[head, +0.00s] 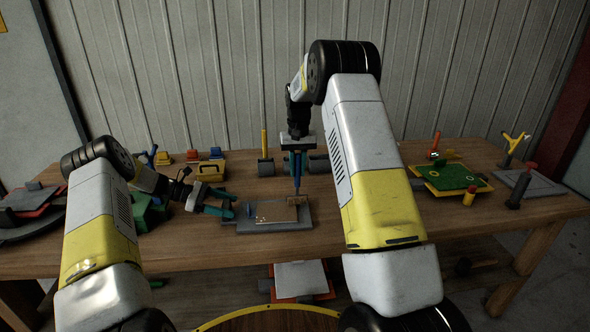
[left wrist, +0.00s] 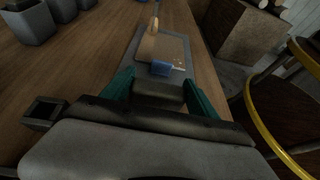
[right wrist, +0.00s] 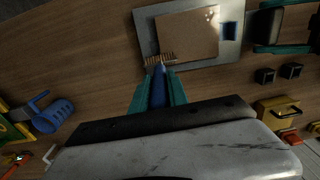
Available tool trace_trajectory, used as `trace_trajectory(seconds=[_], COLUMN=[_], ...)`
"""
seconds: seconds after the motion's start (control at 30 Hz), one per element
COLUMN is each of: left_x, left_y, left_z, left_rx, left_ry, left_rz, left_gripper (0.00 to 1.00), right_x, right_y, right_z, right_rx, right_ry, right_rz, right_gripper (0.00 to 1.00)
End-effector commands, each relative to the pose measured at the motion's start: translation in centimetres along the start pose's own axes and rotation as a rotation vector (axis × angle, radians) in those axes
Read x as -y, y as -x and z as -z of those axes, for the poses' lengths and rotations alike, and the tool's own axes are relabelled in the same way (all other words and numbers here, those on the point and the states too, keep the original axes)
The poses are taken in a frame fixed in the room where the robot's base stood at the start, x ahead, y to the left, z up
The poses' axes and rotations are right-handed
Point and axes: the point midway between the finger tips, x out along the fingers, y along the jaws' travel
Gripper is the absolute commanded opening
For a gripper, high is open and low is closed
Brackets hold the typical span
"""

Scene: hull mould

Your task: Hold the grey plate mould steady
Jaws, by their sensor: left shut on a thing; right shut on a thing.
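The grey plate mould (head: 262,227) lies flat on the bench with a tan panel (right wrist: 188,36) on its top. A blue patch (left wrist: 162,68) shows on its end nearest my left gripper. My left gripper (head: 232,203) is shut on the dark block at the mould's left end, seen between the teal fingers in the left wrist view (left wrist: 158,92). My right gripper (head: 297,168) points down, shut on a blue-handled brush (right wrist: 158,84). The brush's tan bristles (right wrist: 161,58) are at the panel's edge; whether they touch is unclear.
The wooden bench (head: 190,256) is clear in front of the mould. A green board (head: 449,177) and another grey plate (head: 530,184) are at right. A yellow box (head: 210,170) stands behind my left gripper. Grey bins (left wrist: 30,22) stand beside the mould.

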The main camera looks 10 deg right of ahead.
Motion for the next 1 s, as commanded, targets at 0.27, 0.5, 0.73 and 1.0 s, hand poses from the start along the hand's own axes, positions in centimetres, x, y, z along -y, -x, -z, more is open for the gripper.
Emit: trace_trajectory(seconds=[0.27, 0.5, 0.73, 1.0], left_x=[0.0, 0.0, 0.0, 0.0], left_y=[0.1, 0.0, 0.0, 0.0], left_z=[0.0, 0.0, 0.0, 0.0], left_rx=[0.000, 0.000, 0.000, 0.000], left_ry=[0.000, 0.000, 0.000, 0.000], left_rz=[0.000, -0.001, -0.001, -0.001], left_gripper=[0.46, 0.46, 0.46, 0.46], right_x=[0.0, 0.0, 0.0, 0.0], right_y=[1.7, 4.2, 6.4, 7.0], right_z=[0.1, 0.1, 0.1, 0.0], right_rx=[-0.002, -0.002, -0.003, 0.000], right_ry=[-0.001, 0.000, 0.000, 0.000], right_rz=[-0.001, 0.000, 0.000, 0.000], right_gripper=[0.00, 0.00, 0.00, 0.00])
